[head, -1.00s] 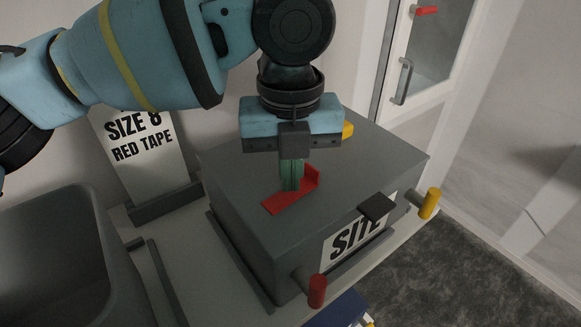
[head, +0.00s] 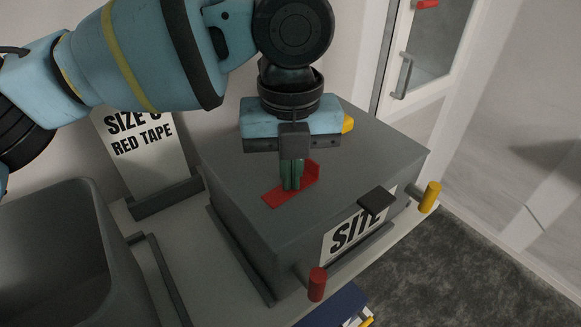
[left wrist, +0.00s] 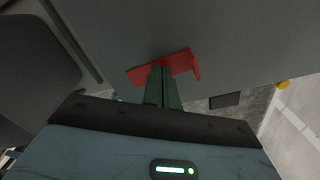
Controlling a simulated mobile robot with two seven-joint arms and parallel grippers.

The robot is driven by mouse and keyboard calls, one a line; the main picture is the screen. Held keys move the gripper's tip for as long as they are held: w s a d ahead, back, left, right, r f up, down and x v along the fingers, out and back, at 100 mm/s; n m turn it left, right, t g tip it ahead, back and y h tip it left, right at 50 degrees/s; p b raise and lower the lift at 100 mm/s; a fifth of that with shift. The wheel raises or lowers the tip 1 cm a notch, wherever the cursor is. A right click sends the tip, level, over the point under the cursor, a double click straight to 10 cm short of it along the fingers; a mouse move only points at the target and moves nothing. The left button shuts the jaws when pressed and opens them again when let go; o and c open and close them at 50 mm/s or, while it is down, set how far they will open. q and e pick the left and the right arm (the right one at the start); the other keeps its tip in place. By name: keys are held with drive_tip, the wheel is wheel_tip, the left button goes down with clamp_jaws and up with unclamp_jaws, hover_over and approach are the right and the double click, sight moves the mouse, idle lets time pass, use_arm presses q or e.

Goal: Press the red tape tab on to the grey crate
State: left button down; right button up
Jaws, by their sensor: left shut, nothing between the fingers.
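The grey crate (head: 370,156) stands on the bench with a "SITE" label on its front. The red tape tab (head: 276,197) lies on the crate's top, with an upturned end at its right. My left gripper (head: 291,187) points down with its green fingers shut and empty, tips at the middle of the tab; they appear to touch it. In the left wrist view the red tape tab (left wrist: 181,62) lies just beyond the fingertips (left wrist: 160,70), partly hidden by them. My right gripper is not in view.
A sign reading "SIZE 8 RED TAPE" (head: 150,160) stands behind at the left. A dark grey bin (head: 50,250) is at the lower left. Red (head: 317,284) and yellow (head: 429,197) pegs stand out at the crate's front. A glazed door (head: 425,60) is behind.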

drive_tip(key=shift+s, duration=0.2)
use_arm(q)
drive_tip(key=shift+f, duration=0.1)
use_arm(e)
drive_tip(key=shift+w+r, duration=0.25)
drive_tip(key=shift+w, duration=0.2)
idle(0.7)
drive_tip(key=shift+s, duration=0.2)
use_arm(q)
drive_tip(key=shift+f+p, duration=0.15)
drive_tip(key=shift+p, duration=0.2)
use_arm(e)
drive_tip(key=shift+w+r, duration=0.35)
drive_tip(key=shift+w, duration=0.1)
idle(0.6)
use_arm(q)
drive_tip(key=shift+s, duration=0.1)
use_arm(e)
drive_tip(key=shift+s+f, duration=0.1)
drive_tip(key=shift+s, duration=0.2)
